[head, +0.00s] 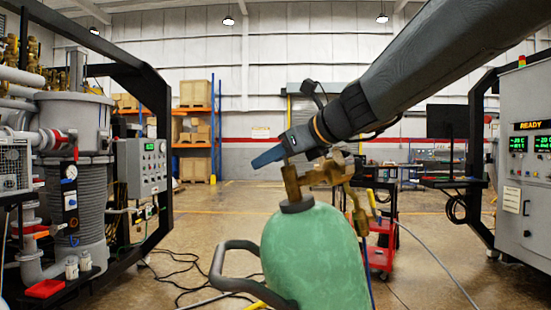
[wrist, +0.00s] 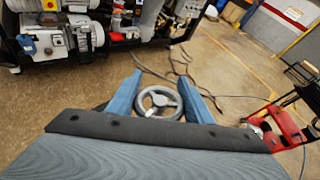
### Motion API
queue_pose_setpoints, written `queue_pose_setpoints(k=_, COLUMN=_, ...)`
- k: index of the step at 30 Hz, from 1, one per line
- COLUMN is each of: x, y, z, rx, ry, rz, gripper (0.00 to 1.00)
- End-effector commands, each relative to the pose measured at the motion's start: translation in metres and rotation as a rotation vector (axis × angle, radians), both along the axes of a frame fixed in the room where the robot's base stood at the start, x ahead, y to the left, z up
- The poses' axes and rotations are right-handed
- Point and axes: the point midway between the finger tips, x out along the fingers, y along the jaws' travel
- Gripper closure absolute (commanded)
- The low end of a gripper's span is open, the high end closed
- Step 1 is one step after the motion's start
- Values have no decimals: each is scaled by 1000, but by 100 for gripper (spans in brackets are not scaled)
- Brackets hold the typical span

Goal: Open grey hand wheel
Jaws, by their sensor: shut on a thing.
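The grey hand wheel (wrist: 159,103) shows in the wrist view, a round rim with spokes, between the two blue fingers of my gripper (wrist: 160,76). The fingers lie on opposite sides of its rim and hold it. In the head view my gripper (head: 267,156) reaches in from the upper right, its blue fingers just above the brass valve (head: 291,182) on top of a green gas cylinder (head: 315,260). In that view the wheel is mostly hidden by the fingers. The cylinder stands upright.
A brass regulator (head: 328,171) sits right of the valve, close under my gripper. A grey bent handle (head: 222,262) is left of the cylinder. A red cart (head: 380,262) stands behind. Furnace equipment (head: 78,170) is at left, a control cabinet (head: 525,200) at right. Cables cross the floor.

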Motion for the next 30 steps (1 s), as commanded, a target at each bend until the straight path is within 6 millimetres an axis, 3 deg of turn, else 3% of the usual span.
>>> queue_pose_setpoints(k=9, x=-3, y=3, z=1, rx=-1, ry=25, rz=106, gripper=76)
queue_pose_setpoints(k=24, x=-4, y=3, z=1, rx=-1, ry=30, rz=125, gripper=76)
queue_pose_setpoints(k=25, x=-4, y=3, z=1, rx=-1, ry=30, rz=125, gripper=52)
queue_pose_setpoints(k=28, x=-4, y=3, z=1, rx=-1, ry=30, rz=125, gripper=35)
queue_pose_setpoints(k=30, x=-4, y=3, z=0, rx=-2, ry=30, rz=125, gripper=35)
